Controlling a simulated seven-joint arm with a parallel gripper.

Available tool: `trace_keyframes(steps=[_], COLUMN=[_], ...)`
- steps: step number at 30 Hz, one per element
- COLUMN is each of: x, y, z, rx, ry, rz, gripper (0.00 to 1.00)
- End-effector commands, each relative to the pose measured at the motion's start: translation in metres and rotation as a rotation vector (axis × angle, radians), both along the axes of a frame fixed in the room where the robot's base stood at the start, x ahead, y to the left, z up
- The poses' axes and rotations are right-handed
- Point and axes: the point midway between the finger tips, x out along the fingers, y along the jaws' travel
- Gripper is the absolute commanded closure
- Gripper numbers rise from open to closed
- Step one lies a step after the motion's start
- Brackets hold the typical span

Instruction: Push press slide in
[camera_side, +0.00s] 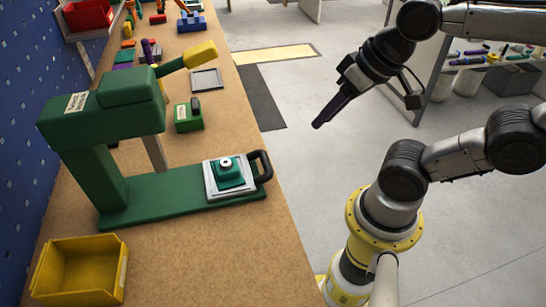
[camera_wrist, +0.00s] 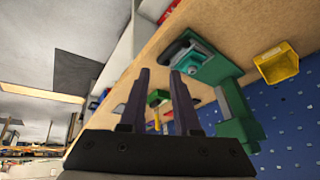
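A green press (camera_side: 105,125) with a yellow-ended lever (camera_side: 200,54) stands on the workbench. Its slide (camera_side: 212,190), a light square plate carrying a green part with a round white top, sits at the right end of the green base, out from under the press head. A black handle (camera_side: 264,166) is on the slide's right side. My gripper (camera_side: 317,126) is in the air beyond the bench edge, right of the slide and apart from it. In the wrist view my gripper (camera_wrist: 160,72) is open and empty, and the press (camera_wrist: 232,105) appears tilted beyond the fingers.
A yellow bin (camera_side: 80,272) stands at the front of the bench. A small green box (camera_side: 188,116) and a grey tray (camera_side: 206,79) lie behind the base. A blue pegboard wall (camera_side: 30,110) bounds the left. The air between my gripper and the slide handle is clear.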

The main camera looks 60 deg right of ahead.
Motion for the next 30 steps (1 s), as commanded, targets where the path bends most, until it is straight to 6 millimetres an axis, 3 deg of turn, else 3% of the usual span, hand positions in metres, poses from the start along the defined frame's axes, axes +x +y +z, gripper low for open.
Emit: trace_keyframes(steps=[1, 4, 5, 10, 15, 22, 30], x=[0.001, 0.006, 0.008, 0.027, 0.043, 0.043, 0.044], y=[0.006, 0.012, 0.013, 0.004, -0.022, -0.056, -0.059], z=[-0.001, -0.008, -0.010, -0.029, -0.049, -0.068, -0.080], rx=[0.078, 0.263, 0.321, 0.647, 0.887, 0.985, 0.994], ry=[0.020, 0.100, 0.127, 0.304, 0.435, 0.482, 0.478], rz=[-0.095, -0.374, -0.470, -1.103, -1.612, -1.852, -1.880], gripper=[0.80, 0.98, 1.00, 1.00, 1.00, 1.00, 1.00])
